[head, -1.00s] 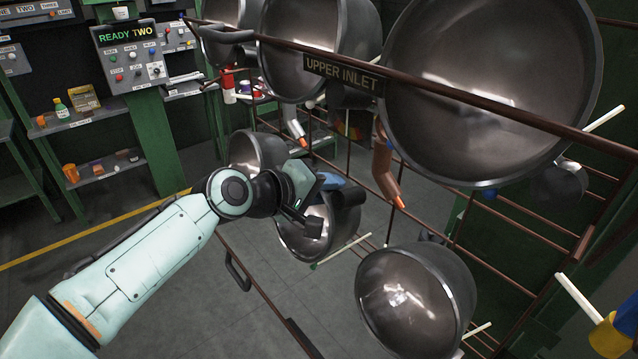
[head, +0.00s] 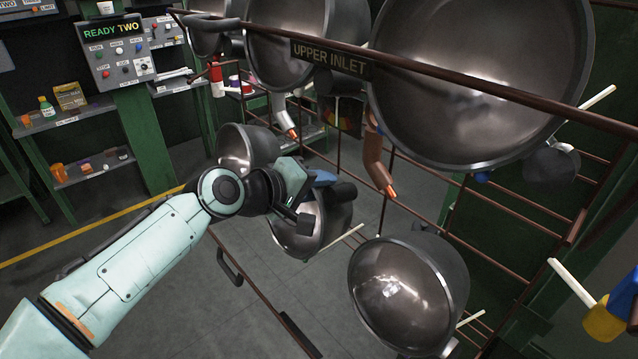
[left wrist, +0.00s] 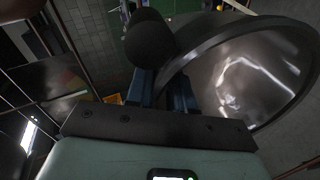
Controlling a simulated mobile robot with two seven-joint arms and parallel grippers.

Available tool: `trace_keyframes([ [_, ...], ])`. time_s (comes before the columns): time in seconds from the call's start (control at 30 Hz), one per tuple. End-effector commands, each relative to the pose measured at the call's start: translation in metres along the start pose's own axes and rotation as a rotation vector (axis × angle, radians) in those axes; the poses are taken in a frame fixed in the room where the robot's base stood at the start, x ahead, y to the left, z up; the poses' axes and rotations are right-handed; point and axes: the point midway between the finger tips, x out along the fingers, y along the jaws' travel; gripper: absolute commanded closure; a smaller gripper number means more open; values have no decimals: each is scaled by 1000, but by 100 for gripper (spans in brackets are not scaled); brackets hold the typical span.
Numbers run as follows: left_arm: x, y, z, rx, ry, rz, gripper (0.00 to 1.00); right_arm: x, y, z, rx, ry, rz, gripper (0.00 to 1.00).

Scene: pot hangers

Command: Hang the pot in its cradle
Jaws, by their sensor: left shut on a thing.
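A grey metal pot (head: 298,234) with a dark knob-like handle is at my left gripper (head: 322,185), in the middle of the head view. The gripper is shut on it, and the pot hangs tilted with its shiny inside showing. In the left wrist view, the pot's bowl (left wrist: 250,80) fills the right side, beside the blue fingers (left wrist: 160,90). The dark handle (left wrist: 150,40) hides the fingertips. The brown rack (head: 470,92) labelled UPPER INLET holds several similar pots. I cannot tell which place on it is the pot's cradle. My right gripper is not in view.
A large pot (head: 460,80) hangs at upper right and another pot (head: 400,295) at lower right, close to the held one. A further pot (head: 245,148) is behind my left wrist. Pale rods (head: 572,283) stick out at right. Open floor (head: 215,300) lies below.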

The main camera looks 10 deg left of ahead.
Motion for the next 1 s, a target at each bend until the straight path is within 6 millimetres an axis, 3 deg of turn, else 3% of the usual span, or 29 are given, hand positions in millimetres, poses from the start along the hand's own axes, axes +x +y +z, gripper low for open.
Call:
trace_keyframes([
  [0.03, -1, 1, 0, 2, 3, 5, 100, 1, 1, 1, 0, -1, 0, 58],
  [0.07, -1, 1, 0, 2, 3, 5, 71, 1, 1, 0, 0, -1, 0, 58],
  [0.13, -1, 2, 0, 2, 3, 5, 48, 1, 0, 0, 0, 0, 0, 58],
  [0.43, 0, -2, 0, -1, -2, -3, 48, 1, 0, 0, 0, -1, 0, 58],
  [0.57, -10, -2, 0, -1, 0, -1, 48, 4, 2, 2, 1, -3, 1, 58],
  [1.0, -102, 0, 0, 1, 5, 3, 48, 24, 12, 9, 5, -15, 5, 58],
])
